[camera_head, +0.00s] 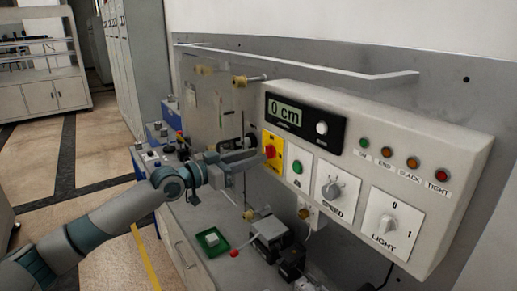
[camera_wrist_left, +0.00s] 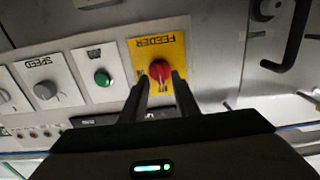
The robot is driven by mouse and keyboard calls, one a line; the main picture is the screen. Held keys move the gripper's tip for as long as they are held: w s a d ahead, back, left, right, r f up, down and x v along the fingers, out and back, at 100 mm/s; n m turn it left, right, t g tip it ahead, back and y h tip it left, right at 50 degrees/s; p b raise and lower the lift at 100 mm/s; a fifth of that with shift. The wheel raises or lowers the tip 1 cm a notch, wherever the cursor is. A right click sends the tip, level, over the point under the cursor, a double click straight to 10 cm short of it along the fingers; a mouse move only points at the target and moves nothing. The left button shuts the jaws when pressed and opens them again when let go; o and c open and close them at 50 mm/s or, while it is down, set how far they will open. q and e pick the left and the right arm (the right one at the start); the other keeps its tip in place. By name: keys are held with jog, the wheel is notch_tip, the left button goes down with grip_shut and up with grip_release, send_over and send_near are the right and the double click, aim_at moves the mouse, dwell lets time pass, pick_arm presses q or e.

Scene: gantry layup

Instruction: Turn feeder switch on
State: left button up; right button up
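The feeder switch is a red rotary knob (camera_head: 270,151) on a yellow plate (camera_head: 273,143) at the left end of the grey control panel. In the left wrist view the red knob (camera_wrist_left: 160,71) sits on the yellow plate marked FEEDER (camera_wrist_left: 176,48), seen upside down. My left gripper (camera_head: 258,156) is at the knob in the head view. In the left wrist view its two dark fingers (camera_wrist_left: 160,82) stand apart, one on each side of the knob. I cannot tell whether they touch it. My right gripper is not in view.
Beside the feeder switch are a green button (camera_head: 297,167), a speed dial (camera_head: 333,190) and a light switch (camera_head: 388,225). A display (camera_head: 287,112) reads 0 cm. Below, a green tray (camera_head: 222,247) with a white block and black devices (camera_head: 272,236) occupy the bench.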

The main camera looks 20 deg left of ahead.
aim_at(268, 152)
pick_arm(q)
jog(key=shift+p+x, duration=0.35)
jog(key=shift+x, duration=0.9)
grip_shut()
